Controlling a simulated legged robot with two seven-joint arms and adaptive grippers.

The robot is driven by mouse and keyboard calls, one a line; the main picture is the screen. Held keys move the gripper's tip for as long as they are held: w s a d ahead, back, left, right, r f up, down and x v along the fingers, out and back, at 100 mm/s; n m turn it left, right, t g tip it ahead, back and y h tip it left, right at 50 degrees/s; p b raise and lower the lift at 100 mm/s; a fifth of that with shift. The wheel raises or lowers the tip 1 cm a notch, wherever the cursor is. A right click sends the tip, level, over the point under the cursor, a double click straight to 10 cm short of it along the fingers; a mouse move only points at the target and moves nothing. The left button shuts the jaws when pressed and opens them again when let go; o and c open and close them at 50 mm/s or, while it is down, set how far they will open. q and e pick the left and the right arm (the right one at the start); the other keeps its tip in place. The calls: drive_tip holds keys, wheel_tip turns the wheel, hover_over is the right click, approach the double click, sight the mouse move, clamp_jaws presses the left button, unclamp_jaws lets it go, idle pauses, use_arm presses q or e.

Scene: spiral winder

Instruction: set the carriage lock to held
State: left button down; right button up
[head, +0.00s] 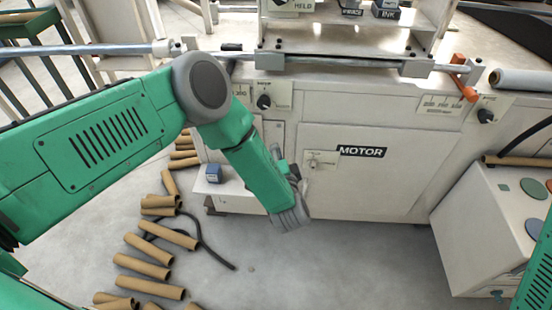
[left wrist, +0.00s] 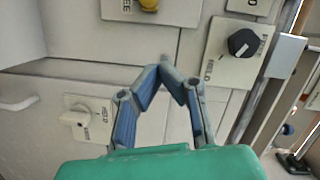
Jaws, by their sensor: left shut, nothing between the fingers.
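Several rotary knobs with small plates are in view, and I cannot tell which is the carriage lock. In the left wrist view a black knob (left wrist: 241,43) sits on a plate lettered HELD, a white knob (left wrist: 74,118) is at left, and a yellow knob (left wrist: 149,4) is cut by the top edge. The head view shows a black knob (head: 264,102) under the carriage rail and a pale knob (head: 313,161) on the motor door. My left gripper (head: 290,216) is shut and empty before the cabinet; its fingers also show in the left wrist view (left wrist: 168,74). My right gripper is out of view.
The carriage (head: 345,30) stands on the rail above the cabinet. An orange handle (head: 461,67) is at the rail's right end. A white control box (head: 497,230) stands at right. Cardboard tubes (head: 141,266) and a black cable lie on the floor at left.

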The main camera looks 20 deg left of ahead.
use_arm(q)
drive_tip(key=b+x, duration=0.1)
drive_tip(key=x, duration=0.4)
drive_tip(key=shift+w+a+f, duration=0.15)
drive_tip(key=shift+a+f, duration=0.05)
drive_tip(key=shift+a, duration=0.05)
drive_tip(key=shift+s+a+f, duration=0.15)
drive_tip(key=shift+s+a, duration=0.05)
drive_tip(key=shift+a, duration=0.35)
drive_tip(key=shift+s+a+f, duration=0.2)
drive_tip(key=shift+a, duration=0.35)
drive_tip(key=shift+s+a+f+b, duration=0.1)
drive_tip(key=shift+s+a+b, duration=0.15)
drive_tip(key=shift+a, duration=0.3)
drive_tip(key=a+p, duration=0.1)
drive_tip(key=a, duration=0.1)
drive_tip(key=s+a+p, duration=0.1)
drive_tip(key=a, duration=0.2)
